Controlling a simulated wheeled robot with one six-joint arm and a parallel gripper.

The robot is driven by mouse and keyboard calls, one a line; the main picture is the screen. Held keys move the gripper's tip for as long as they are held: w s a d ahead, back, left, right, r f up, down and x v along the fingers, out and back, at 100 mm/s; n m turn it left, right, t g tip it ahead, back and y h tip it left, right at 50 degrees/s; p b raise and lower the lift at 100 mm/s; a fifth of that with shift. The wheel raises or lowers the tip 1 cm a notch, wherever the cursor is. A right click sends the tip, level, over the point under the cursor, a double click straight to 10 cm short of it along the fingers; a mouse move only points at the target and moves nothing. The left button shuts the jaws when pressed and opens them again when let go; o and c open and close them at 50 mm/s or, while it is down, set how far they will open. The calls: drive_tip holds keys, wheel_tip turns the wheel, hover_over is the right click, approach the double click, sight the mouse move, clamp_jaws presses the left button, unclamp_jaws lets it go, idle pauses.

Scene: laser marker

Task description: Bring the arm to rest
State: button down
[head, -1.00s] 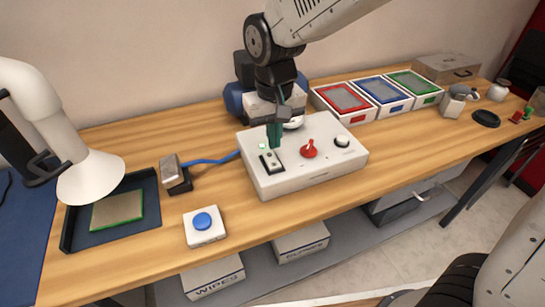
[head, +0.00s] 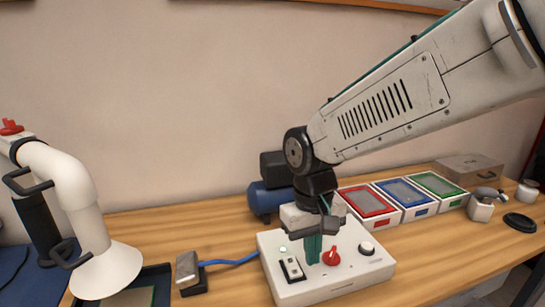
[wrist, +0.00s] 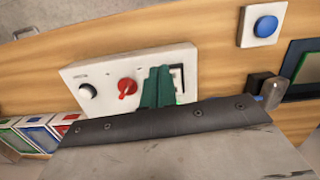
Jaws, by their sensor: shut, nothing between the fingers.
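My gripper (head: 314,249) points down over the white control box (head: 335,289), its green fingers together and empty. In the head view the fingers are in front of the box's top, between the black rocker switch (head: 291,269) and the red knob (head: 331,256). In the wrist view the fingertips (wrist: 157,85) cover part of the switch, beside the red knob (wrist: 127,88). I cannot tell whether they touch the box. A small green light (head: 283,250) shows beside the switch.
Red (head: 367,202), blue (head: 404,193) and green (head: 438,184) framed trays stand to the right. A white extraction hood (head: 107,268) is at the left over a dark tray (head: 155,275). A blue compressor (head: 268,199) is behind the gripper. A blue button (wrist: 265,26) shows in the wrist view.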

drive_tip(key=s+d+r+m+t, duration=0.1)
drive_tip(key=s+d+r+m, duration=0.1)
drive_tip(key=s+d, duration=0.6)
drive_tip(key=s+d+r+m+t, duration=0.1)
drive_tip(key=s+d+r, duration=0.3)
drive_tip(key=s+d, duration=0.4)
drive_tip(key=shift+d+r+m+y, duration=0.3)
drive_tip(key=shift+d+r+m, duration=0.15)
drive_tip(key=shift+d, duration=0.75)
